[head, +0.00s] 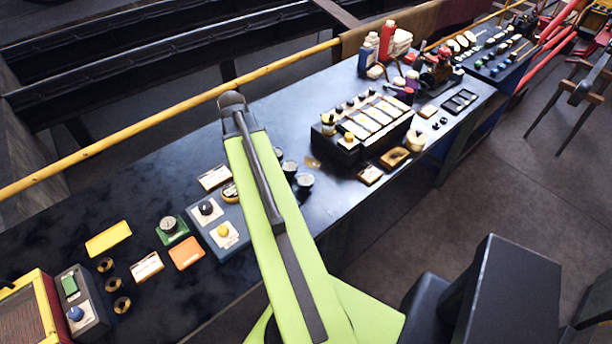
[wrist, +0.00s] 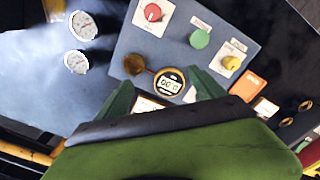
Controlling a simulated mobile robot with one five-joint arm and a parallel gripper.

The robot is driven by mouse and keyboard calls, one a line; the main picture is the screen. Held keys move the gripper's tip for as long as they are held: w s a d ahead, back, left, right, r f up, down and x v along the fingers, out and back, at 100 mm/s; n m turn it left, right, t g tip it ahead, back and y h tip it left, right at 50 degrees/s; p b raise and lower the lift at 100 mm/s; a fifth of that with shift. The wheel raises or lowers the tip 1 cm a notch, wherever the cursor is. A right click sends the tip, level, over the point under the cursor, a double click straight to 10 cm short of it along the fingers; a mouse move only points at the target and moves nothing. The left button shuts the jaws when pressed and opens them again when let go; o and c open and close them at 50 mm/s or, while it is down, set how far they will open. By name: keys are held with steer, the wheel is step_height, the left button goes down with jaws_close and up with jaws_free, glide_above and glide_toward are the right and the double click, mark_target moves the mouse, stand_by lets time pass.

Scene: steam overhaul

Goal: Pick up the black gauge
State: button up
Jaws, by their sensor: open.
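Dark-bodied round gauges with pale dials stand on the bench just right of my arm in the head view, one (head: 305,181) nearest the bench's front edge and another (head: 289,168) behind it. Two white-faced dial gauges also show in the wrist view, an upper one (wrist: 84,25) and a lower one (wrist: 76,62), both left of my fingers. My gripper (wrist: 161,80) is open, its green fingers apart. A yellow-rimmed digital gauge (wrist: 170,81) with a black inner ring shows between the fingers; I cannot tell its distance from them. My arm hides the gripper in the head view.
A blue-grey panel (wrist: 150,42) with red, green and yellow knobs lies beside the digital gauge. A black box with switches (head: 350,150) stands farther right on the bench. A yellow rail (head: 130,126) runs along the back.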

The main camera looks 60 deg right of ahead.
step_height(320, 180, up, 3)
steer(key=n+p, duration=0.2)
glide_above(305, 180)
steer(key=w, duration=0.1)
step_height(305, 180, down, 12)
steer(key=b, duration=1.2)
steer(key=shift+a+f+b, duration=0.15)
steer(key=shift+f+b, duration=0.1)
steer(key=shift+b, duration=0.1)
steer(key=f+b, duration=0.3)
steer(key=s+f+b, duration=0.1)
steer(key=f+b, duration=0.1)
steer(key=shift+d+f, duration=0.1)
steer(key=shift+d, duration=0.15)
steer(key=shift+r, duration=0.2)
steer(key=c, duration=1.6)
steer(key=shift+c, duration=0.3)
